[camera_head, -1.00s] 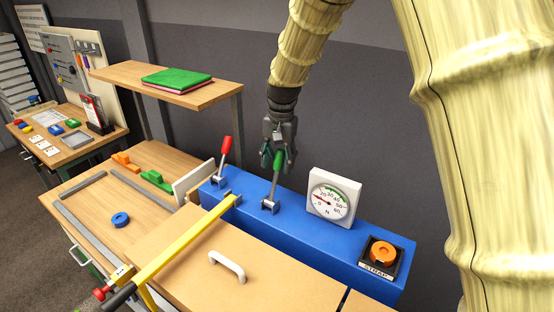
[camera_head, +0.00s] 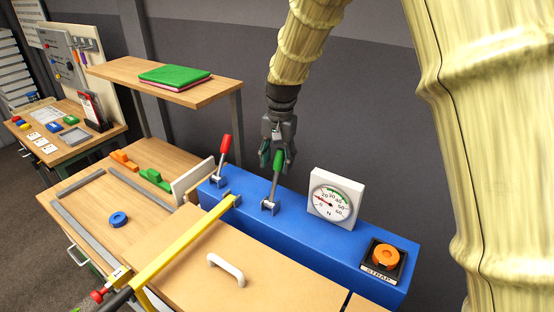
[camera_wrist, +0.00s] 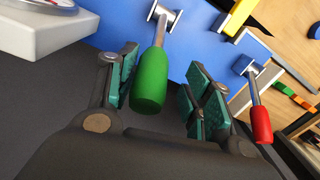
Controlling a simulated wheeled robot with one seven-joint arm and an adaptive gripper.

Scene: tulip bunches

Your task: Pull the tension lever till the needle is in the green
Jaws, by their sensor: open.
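A lever with a green handle (camera_head: 279,161) stands on the blue housing (camera_head: 301,233). A second lever with a red handle (camera_head: 226,145) stands to its left. A white dial gauge (camera_head: 335,200) marked N is on the housing to the right; its red needle points to the low left end, outside the green band. My gripper (camera_head: 277,156) is open around the green handle from above. In the wrist view the green handle (camera_wrist: 152,80) lies between the open finger pads, with visible gaps beside it. The red handle (camera_wrist: 261,125) is outside the fingers, to the right.
A yellow bar (camera_head: 180,242) crosses the bench in front. A white handle (camera_head: 226,268) is on the wooden panel. A shelf with green and pink folders (camera_head: 175,76) is behind left.

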